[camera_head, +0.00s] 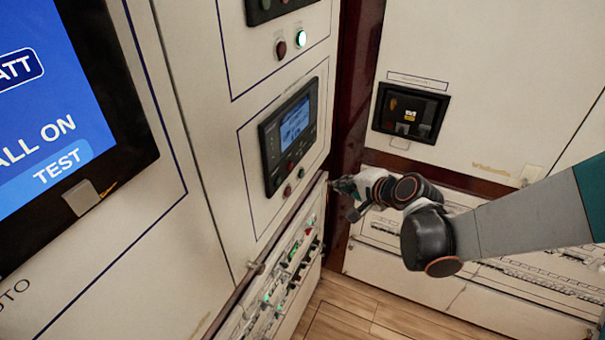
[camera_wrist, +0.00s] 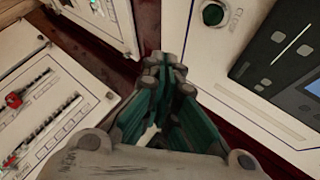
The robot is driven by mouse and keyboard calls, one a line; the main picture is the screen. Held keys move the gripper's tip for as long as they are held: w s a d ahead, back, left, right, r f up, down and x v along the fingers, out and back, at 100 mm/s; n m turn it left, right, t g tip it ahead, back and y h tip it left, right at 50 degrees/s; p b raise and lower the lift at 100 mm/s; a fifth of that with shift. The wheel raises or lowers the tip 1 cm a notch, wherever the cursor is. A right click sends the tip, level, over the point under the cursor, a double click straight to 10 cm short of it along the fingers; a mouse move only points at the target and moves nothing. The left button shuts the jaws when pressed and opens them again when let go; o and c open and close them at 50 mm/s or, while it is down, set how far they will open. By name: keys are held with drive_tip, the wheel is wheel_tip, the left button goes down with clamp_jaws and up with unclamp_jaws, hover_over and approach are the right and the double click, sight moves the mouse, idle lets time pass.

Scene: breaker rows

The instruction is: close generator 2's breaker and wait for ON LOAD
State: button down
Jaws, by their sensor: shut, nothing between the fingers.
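My gripper (camera_head: 338,186) is shut and empty, just right of the lower controller panel's edge. In the wrist view its closed fingertips (camera_wrist: 166,66) are left of a dark green round button (camera_wrist: 213,13), apart from it in the picture. Small lettering beside the button looks like CLOSE. A black controller with a lit blue screen (camera_head: 291,128) sits on the left cabinet; it also shows in the wrist view (camera_wrist: 285,68). Below it are a dark red button (camera_head: 287,191) and a greenish button (camera_head: 301,173). I cannot read which generator it serves or any ON LOAD text.
An upper controller (camera_head: 268,8) has a dark red lamp (camera_head: 281,48) and a lit green lamp (camera_head: 301,38). A large blue display (camera_head: 45,110) is at left. Breaker rows (camera_head: 292,265) lie below. A black-framed panel (camera_head: 410,113) is on the far wall. Wooden floor (camera_head: 345,312) is clear.

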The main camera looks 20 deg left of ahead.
drive_tip(key=a, duration=0.7)
drive_tip(key=shift+w, duration=0.3)
drive_tip(key=shift+a, duration=0.15)
idle(1.0)
drive_tip(key=shift+a, duration=0.35)
drive_tip(key=shift+a, duration=0.4)
idle(0.7)
drive_tip(key=shift+d, duration=0.15)
drive_tip(key=shift+d+b, duration=0.3)
drive_tip(key=shift+d, duration=0.4)
drive_tip(key=shift+d, duration=0.1)
drive_tip(key=d, duration=0.4)
drive_tip(key=shift+s+d, duration=0.2)
drive_tip(key=shift+d, duration=0.2)
